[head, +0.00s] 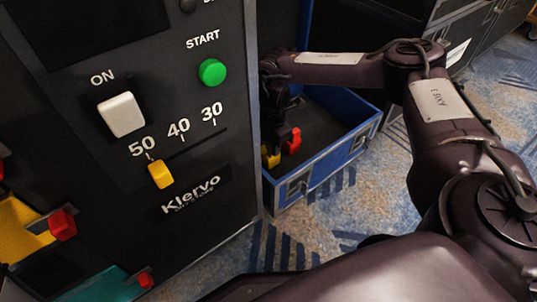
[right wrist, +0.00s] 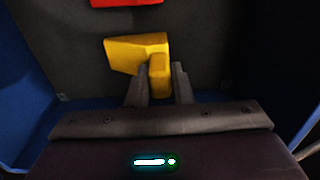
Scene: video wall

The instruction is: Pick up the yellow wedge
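The yellow wedge (head: 271,158) is inside an open blue-walled drawer (head: 335,152), low in the head view's middle. In the right wrist view the yellow wedge (right wrist: 135,54) is at the fingertips, with its near end between them. My right gripper (head: 274,138) reaches down into the drawer. In the right wrist view its two fingers (right wrist: 159,88) stand close against both sides of the wedge and look shut on it. Whether the wedge touches the drawer floor cannot be told. My left gripper is not in view.
A red piece (head: 292,141) lies beside the wedge in the drawer; its edge shows in the right wrist view (right wrist: 126,2). A dark panel with a green START button (head: 213,72), a white switch (head: 121,114) and a yellow slider (head: 160,174) stands left. Patterned carpet lies below the drawer.

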